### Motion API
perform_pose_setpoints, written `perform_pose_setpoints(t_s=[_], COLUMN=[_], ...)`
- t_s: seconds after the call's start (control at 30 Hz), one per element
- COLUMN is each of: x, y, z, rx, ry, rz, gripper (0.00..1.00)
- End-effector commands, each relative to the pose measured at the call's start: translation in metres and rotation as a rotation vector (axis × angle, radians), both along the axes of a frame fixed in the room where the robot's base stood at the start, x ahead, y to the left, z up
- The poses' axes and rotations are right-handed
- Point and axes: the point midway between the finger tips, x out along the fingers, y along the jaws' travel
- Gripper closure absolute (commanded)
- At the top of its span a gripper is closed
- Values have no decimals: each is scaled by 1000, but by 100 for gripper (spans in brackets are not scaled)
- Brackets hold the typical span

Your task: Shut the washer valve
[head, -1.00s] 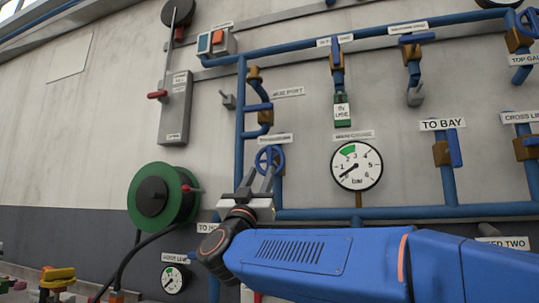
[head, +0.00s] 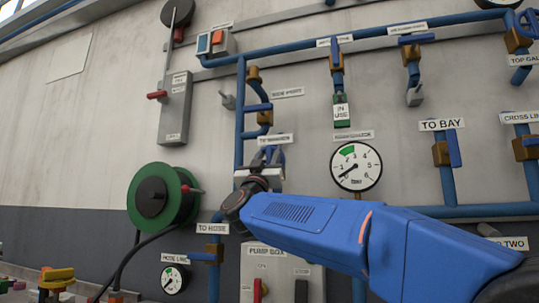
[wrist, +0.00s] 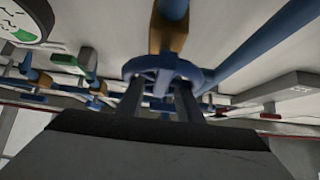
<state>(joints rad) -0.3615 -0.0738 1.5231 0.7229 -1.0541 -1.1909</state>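The washer valve is a blue handwheel on a pipe under the "TO WASHER" label (head: 277,139). In the head view it is mostly hidden behind my gripper (head: 268,162). In the wrist view the blue handwheel (wrist: 165,68) fills the upper middle, with a brass valve body behind it. My gripper (wrist: 159,98) is right at the wheel. Its two dark fingers are apart, one on each side of the wheel's middle, and their tips overlap the rim. I cannot tell whether they touch it.
A round pressure gauge (head: 356,166) is right of the wheel. A green hose reel (head: 160,196) is on the left. A pump box (head: 282,272) is below my arm. Blue pipes and the "TO BAY" valve (head: 441,153) are to the right.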

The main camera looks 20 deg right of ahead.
Motion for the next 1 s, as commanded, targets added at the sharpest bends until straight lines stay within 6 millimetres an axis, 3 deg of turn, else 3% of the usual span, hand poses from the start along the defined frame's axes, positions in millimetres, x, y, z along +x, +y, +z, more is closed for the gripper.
perform_pose_setpoints(t_s=[0.1,0.27,0.67,1.0], x=[0,0,0,-3], y=[0,0,-1,-4], z=[0,0,-1,-1], rx=[0,0,39,233], ry=[0,0,-25,-155], rz=[0,0,-1,0], gripper=[67,100,100,100])
